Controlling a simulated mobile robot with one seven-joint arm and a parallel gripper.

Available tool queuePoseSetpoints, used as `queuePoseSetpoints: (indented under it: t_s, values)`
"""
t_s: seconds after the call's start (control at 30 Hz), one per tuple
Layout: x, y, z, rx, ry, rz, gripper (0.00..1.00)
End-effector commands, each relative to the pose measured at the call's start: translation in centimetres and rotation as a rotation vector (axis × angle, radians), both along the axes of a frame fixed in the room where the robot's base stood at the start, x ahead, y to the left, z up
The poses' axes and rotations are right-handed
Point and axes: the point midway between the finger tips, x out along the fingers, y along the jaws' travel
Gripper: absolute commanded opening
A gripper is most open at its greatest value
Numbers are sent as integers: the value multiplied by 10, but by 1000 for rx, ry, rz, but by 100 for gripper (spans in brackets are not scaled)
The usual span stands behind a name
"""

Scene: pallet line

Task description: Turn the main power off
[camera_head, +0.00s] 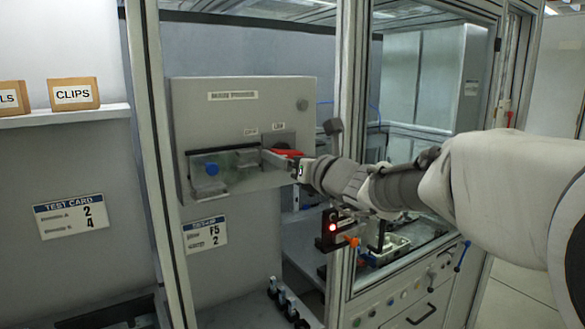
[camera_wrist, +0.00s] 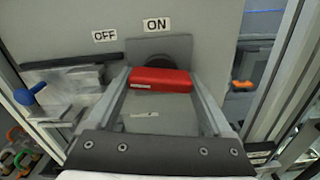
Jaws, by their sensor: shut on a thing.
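The grey main power box (camera_head: 240,115) is on the wall behind the cabinet frame in the head view. Its red handle (camera_head: 287,153) sits at the box's lower right. In the wrist view the red handle (camera_wrist: 160,80) lies crosswise in front of a dark round hub, below the ON label (camera_wrist: 157,24). The OFF label (camera_wrist: 105,35) is to the left of ON. My gripper (camera_wrist: 162,82) is shut on the red handle, with one finger at each end; it also shows at the box in the head view (camera_head: 278,158).
A clear flap with a blue knob (camera_head: 212,168) is at the box's lower left, left of my gripper. Cabinet posts (camera_head: 348,120) stand close to my arm. A lit red lamp (camera_head: 333,227) and an orange part (camera_head: 352,241) are below my wrist.

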Motion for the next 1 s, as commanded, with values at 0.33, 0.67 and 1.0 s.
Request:
queuePoseSetpoints:
  t_s: [0.33, 0.67, 1.0]
  values:
    - [0, -1, -2, -146, -99, 0, 29]
    - [1, -1, -1, -157, -105, -1, 29]
    - [0, -1, 0, -155, -105, -1, 100]
